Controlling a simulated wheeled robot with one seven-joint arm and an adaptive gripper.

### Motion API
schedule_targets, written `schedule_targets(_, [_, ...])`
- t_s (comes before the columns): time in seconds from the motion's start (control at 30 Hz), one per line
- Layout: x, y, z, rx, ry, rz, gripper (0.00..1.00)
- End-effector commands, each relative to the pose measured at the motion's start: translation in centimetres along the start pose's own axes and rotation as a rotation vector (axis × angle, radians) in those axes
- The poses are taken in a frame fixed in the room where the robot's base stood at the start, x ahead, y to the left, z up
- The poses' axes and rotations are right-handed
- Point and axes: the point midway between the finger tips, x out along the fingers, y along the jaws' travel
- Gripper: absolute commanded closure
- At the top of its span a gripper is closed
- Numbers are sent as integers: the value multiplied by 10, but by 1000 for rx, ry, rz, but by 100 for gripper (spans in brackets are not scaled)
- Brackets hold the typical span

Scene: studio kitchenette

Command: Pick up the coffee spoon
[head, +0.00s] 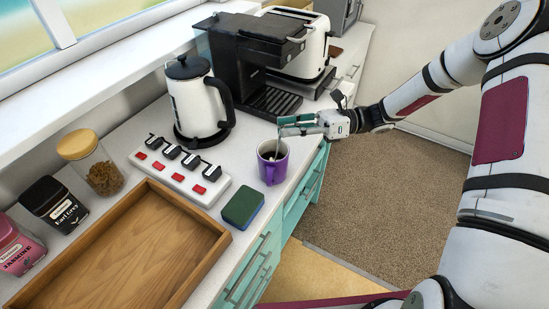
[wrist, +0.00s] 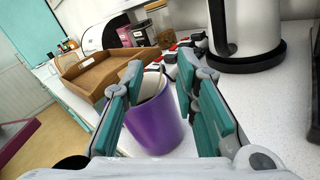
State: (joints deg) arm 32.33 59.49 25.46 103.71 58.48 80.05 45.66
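A purple mug (head: 273,168) holding dark liquid stands on the white counter near its front edge. The coffee spoon (head: 276,146) is a thin metal strip standing tilted in the mug, its upper end close to my gripper's fingertips. My gripper (head: 283,126) reaches in from the right, just above the mug. In the wrist view my gripper (wrist: 160,75) is open, with teal finger pads on either side of the purple mug (wrist: 158,122). A thin part of the spoon shows at the mug's mouth there. I cannot tell whether a finger touches it.
A green sponge (head: 242,207) lies in front of the mug. A power strip (head: 180,174), white kettle (head: 195,104) and black coffee machine (head: 250,58) stand behind. A wooden tray (head: 213,249), glass jar (head: 98,168) and tea packs (head: 54,203) fill the left. Free floor lies right.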

Motion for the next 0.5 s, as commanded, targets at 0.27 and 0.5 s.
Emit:
schedule_targets(0.27, [24,0,1,-1,0,0,73])
schedule_targets(0.5, [23,0,0,-1,0,0,100])
